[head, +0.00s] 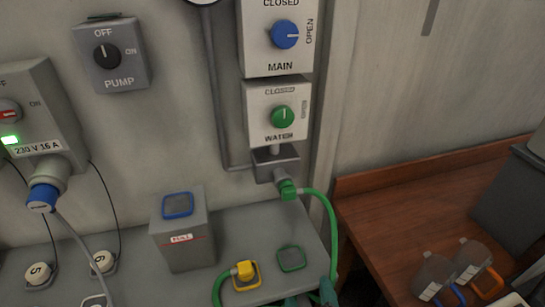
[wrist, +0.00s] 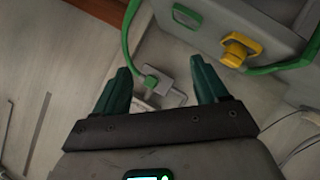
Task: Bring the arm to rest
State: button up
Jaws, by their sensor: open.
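My gripper (wrist: 160,65) is open, with its two teal fingers spread apart in the wrist view. Nothing is clasped between them. The green hose coupling (wrist: 150,82) appears in the gap between the fingers, on the grey outlet under the water valve; how far off it is I cannot tell. In the head view the coupling (head: 288,189) sits at that outlet (head: 276,163), with the green hose (head: 333,225) running down from it. Teal parts of my gripper (head: 308,299) show at the bottom edge of the head view; the rest of my arm is cut off.
The grey bench holds a yellow plug (head: 245,270), a green-framed socket (head: 291,258) and a grey box (head: 182,240). The MAIN valve (head: 286,35), WATER valve (head: 283,117) and PUMP switch (head: 106,55) are on the wall. A wooden table (head: 400,205) with bottles stands right.

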jog(key=s+d+f+m+g+h, duration=0.1)
jog(key=s+d+f+m+g, duration=0.15)
jog(key=d+f, duration=0.35)
jog(key=s+d+f+m+g+h, duration=0.15)
jog(key=d+f+g, duration=0.25)
jog(key=d, duration=0.4)
jog(key=s+d+f+m+g+y, duration=0.2)
jog(key=s+d+f, duration=0.1)
jog(key=s, duration=0.4)
jog(key=s+d+f+m+g+y, duration=0.1)
jog(key=s+d+f+g, duration=0.2)
jog(key=s, duration=0.4)
jog(key=shift+s+d+f+m+y, duration=0.25)
jog(key=shift+d+m+y, duration=0.15)
jog(key=shift+d, duration=0.15)
